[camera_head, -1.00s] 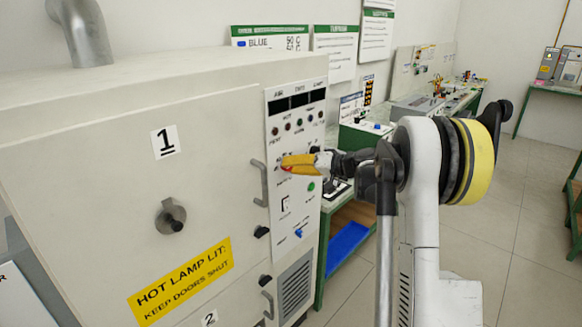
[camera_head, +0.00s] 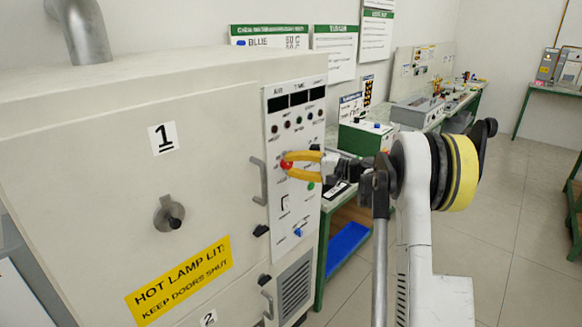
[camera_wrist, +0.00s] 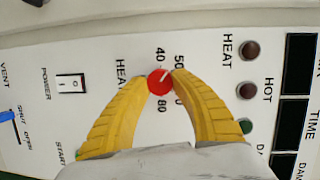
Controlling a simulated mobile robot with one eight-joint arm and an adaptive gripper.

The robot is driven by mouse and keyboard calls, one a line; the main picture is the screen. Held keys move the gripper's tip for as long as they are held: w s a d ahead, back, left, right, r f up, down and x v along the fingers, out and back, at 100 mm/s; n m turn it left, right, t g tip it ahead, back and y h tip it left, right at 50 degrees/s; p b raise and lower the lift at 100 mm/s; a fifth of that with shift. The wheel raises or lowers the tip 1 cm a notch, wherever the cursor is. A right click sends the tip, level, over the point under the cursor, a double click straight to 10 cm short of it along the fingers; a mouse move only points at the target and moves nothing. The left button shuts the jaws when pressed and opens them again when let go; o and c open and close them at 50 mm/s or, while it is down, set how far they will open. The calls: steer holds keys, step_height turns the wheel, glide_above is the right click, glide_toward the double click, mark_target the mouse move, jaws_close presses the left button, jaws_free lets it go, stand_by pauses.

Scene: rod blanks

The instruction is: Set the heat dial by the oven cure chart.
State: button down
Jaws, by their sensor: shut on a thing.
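The red heat dial (camera_wrist: 160,82) sits on the oven's white control panel (camera_head: 296,190). Numbers 40, 50 and 80 show around it, with others hidden by a finger. Its white mark points to the upper right in the wrist view, between 40 and 50. My gripper (camera_wrist: 160,77) has its yellow fingers closed on both sides of the dial; it also shows in the head view (camera_head: 286,162). The cure chart (camera_head: 268,37) hangs on the back wall, partly hidden by the oven. Its BLUE row shows, but its figures are blurred.
The oven (camera_head: 80,180) has a handle (camera_head: 258,180) close left of the dial. On the panel are a power switch (camera_wrist: 70,87), a blue vent lever (camera_wrist: 10,116) and lamps (camera_wrist: 250,50). A green bench (camera_head: 375,138) stands behind. Floor at right is clear.

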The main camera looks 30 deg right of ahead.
steer(key=shift+m, duration=0.6)
steer(key=shift+t, duration=0.3)
steer(key=c, duration=1)
jaws_free()
steer(key=v, duration=1.2)
